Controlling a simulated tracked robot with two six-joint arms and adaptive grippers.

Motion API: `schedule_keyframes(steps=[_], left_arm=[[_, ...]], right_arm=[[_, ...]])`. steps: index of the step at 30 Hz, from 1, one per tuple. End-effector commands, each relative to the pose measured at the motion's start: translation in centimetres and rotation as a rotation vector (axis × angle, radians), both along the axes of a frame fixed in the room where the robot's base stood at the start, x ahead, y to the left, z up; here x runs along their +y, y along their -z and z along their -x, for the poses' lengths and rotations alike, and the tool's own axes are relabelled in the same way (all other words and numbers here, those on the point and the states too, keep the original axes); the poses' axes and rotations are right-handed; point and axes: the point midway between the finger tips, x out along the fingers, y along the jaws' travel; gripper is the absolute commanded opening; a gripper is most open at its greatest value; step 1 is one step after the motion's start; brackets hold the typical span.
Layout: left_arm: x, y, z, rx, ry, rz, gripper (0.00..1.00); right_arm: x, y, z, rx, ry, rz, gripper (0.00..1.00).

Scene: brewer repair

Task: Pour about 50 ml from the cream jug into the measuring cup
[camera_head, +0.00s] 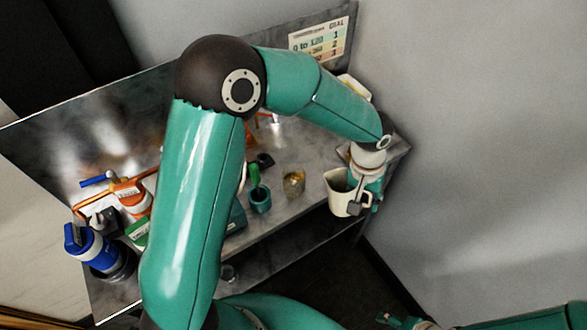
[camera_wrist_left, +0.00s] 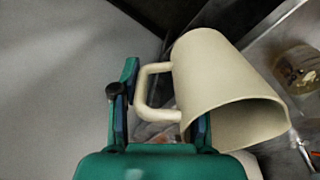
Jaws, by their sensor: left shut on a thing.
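A cream-coloured jug (camera_head: 338,194) is at the right front corner of the metal bench, near the edge. My left gripper (camera_head: 364,196) is at its right side. In the left wrist view the fingers (camera_wrist_left: 163,108) are shut around the handle of the jug (camera_wrist_left: 222,85), whose wide mouth faces the lower right. Inside the jug cannot be made out. A small clear container with brownish contents (camera_head: 293,183) stands left of the jug; I cannot tell if it is the measuring cup. My right gripper (camera_head: 398,321) shows small at the bottom edge, its opening unclear.
A teal cup (camera_head: 260,199) with a green thing in it stands left of the clear container. A blue-and-white bottle (camera_head: 92,248) and orange items (camera_head: 132,196) crowd the bench's left. A printed chart (camera_head: 320,38) is on the back panel. My left arm hides the bench's middle.

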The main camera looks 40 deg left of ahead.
Motion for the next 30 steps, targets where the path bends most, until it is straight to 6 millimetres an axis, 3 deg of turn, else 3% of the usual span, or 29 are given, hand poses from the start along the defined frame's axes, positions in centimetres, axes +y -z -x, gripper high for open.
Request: schedule_keyframes(steps=[9, 30], left_arm=[[-0.86, 1.31, -0.19, 0.020, -0.002, -0.141, 0.00], [-0.88, 1.29, -0.20, 0.022, -0.003, -0.156, 0.00]], right_arm=[[0.00, 1.41, 0.01, 0.000, 0.000, 0.000, 0.69], [0.00, 1.41, 0.00, 0.000, 0.000, 0.000, 0.69]])
